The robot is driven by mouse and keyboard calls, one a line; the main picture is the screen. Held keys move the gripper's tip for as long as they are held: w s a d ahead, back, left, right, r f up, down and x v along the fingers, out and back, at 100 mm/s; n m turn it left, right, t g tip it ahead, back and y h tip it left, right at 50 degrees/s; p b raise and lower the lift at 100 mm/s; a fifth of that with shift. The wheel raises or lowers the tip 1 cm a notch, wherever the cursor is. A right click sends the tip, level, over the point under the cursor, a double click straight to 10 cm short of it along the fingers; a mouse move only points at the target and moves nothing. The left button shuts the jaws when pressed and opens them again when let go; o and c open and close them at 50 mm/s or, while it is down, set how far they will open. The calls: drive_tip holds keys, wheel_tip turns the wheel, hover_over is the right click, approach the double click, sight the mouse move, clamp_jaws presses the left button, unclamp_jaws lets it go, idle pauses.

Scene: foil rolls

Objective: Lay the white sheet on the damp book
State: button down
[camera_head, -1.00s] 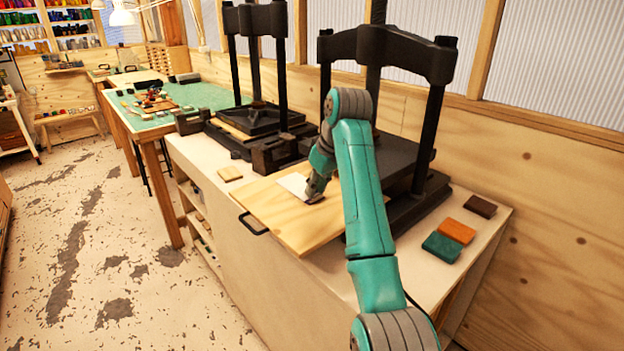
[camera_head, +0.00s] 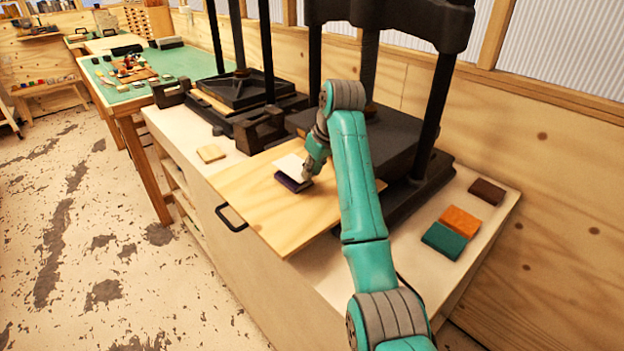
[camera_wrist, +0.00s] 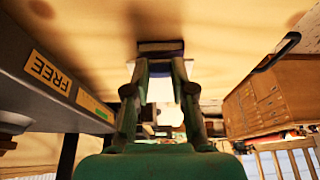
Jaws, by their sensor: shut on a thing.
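The white sheet (camera_head: 291,166) is held by my gripper (camera_head: 307,177) over the pale wooden board (camera_head: 285,227). A dark purple book (camera_head: 291,183) lies on that board, just in front of and below the sheet in the head view. In the wrist view the sheet (camera_wrist: 160,90) shows between the fingers of my gripper (camera_wrist: 161,66), and the book (camera_wrist: 160,47) is just beyond the fingertips. The sheet appears to overlap the book's edge in the picture; I cannot tell whether they touch.
The black press (camera_head: 380,140) stands close behind my arm, its posts rising high. A second press (camera_head: 235,90) is at left. Green, orange and brown blocks (camera_head: 459,221) lie at right, and a pale block (camera_head: 211,153) at left. A sign reading FREE (camera_wrist: 48,75) shows in the wrist view.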

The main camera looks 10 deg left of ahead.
drive_tip(key=shift+f, duration=1.65)
drive_tip(key=shift+f, duration=0.1)
drive_tip(key=c, duration=1)
unclamp_jaws()
